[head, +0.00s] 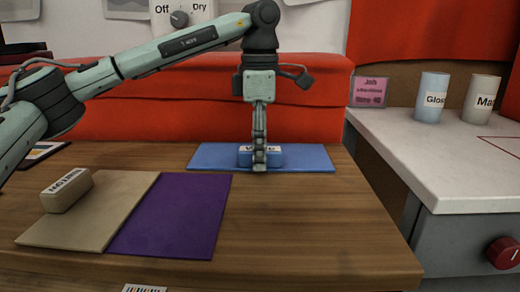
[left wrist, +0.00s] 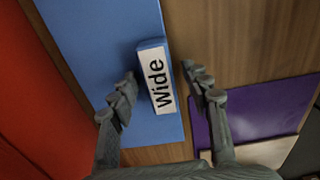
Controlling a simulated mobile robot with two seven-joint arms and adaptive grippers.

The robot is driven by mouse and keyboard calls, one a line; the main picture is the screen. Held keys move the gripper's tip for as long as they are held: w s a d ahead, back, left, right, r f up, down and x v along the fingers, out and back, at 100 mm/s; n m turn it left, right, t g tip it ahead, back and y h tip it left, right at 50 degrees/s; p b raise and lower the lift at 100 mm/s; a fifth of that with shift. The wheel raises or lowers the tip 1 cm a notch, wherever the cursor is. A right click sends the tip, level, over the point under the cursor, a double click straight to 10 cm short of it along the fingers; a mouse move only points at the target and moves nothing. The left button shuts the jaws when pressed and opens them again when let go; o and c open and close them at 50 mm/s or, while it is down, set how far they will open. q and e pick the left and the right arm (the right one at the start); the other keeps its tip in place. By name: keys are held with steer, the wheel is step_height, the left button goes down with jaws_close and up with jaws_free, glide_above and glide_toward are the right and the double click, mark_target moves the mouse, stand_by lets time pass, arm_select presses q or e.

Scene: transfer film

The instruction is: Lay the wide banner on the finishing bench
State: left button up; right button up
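A blue block with a white label reading "Wide" (left wrist: 157,78) lies on a blue mat (left wrist: 100,40). In the head view the block (head: 244,157) is partly hidden behind my left gripper (head: 260,163), which points straight down over it. In the left wrist view my left gripper (left wrist: 160,76) is open, with one finger on each side of the block and gaps showing. Whether the fingertips are level with the block is hard to tell. A white-topped bench (head: 410,160) stands at the right; no label shows it to be the finishing bench. My right gripper is out of view.
A tan block (head: 66,194) sits on a tan mat (head: 110,215), beside a purple mat (head: 175,215) on the wooden table (head: 310,230). Canisters marked "Glos" (head: 432,98) and "Ma" (head: 481,100) and a pink sign (head: 368,92) stand on the bench. Red material (head: 160,100) rises behind the table.

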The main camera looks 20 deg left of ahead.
arm_select(q)
step_height(320, 180, up, 7)
steer(key=shift+r+p, duration=0.2)
steer(key=shift+p, duration=0.25)
steer(key=shift+r+p, duration=0.6)
steer(key=shift+r, duration=1.85)
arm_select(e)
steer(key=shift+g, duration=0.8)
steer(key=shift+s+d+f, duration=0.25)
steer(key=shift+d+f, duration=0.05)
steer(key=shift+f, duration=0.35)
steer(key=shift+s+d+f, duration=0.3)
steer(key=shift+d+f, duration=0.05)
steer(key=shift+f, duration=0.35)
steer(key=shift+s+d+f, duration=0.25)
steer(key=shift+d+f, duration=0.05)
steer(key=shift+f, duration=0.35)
